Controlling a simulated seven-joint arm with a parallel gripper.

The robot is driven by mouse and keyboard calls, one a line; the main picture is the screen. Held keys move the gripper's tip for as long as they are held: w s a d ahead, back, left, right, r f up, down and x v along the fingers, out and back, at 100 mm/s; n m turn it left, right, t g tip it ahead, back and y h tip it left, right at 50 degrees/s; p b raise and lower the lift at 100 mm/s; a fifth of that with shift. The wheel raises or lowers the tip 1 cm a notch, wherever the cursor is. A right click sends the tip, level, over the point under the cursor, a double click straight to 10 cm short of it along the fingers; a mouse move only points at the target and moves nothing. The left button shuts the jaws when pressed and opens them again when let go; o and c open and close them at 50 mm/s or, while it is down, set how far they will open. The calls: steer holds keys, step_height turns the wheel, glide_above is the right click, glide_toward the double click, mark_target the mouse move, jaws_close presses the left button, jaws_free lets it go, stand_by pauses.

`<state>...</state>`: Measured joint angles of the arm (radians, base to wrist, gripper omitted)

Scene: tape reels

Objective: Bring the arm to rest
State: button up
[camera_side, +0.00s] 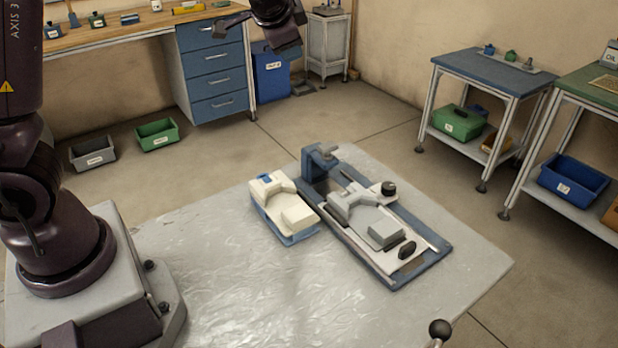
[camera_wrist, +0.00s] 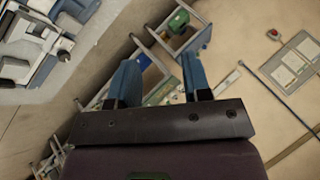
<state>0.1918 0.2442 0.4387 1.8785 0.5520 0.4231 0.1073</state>
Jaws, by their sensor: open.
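My gripper (camera_wrist: 160,76) is open in the wrist view, with two blue fingers standing apart and nothing between them. Dark links of my arm show at the top edge of the side view, high above the floor and well away from the work table (camera_side: 215,285). The fingers cannot be made out clearly there. On the table sits a blue-framed fixture (camera_side: 437,262) holding a grey-white device (camera_side: 352,208). A cream device in a blue tray (camera_side: 290,238) sits to its left. Part of the fixture also shows at the upper left of the wrist view (camera_wrist: 48,60).
A workbench with blue drawers (camera_side: 215,75) stands at the back left. Grey (camera_side: 92,151) and green (camera_side: 157,134) bins lie on the floor before it. A blue-topped side table (camera_side: 480,72) and a green-topped bench (camera_side: 590,92) stand at right.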

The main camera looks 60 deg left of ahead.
steer(key=s+d+r+n+h, duration=0.1)
steer(key=s+d, duration=0.3)
steer(key=s, duration=0.4)
steer(key=s+d+r+n+h, duration=0.1)
steer(key=s+d+h, duration=0.1)
steer(key=s+d, duration=0.3)
steer(key=s+d+n+g+h, duration=0.1)
steer(key=s+d, duration=0.4)
steer(key=s, duration=0.7)
steer(key=shift+s+d+r+n+h, duration=0.15)
steer(key=shift+r+n+h, duration=0.3)
steer(key=shift+h, duration=0.25)
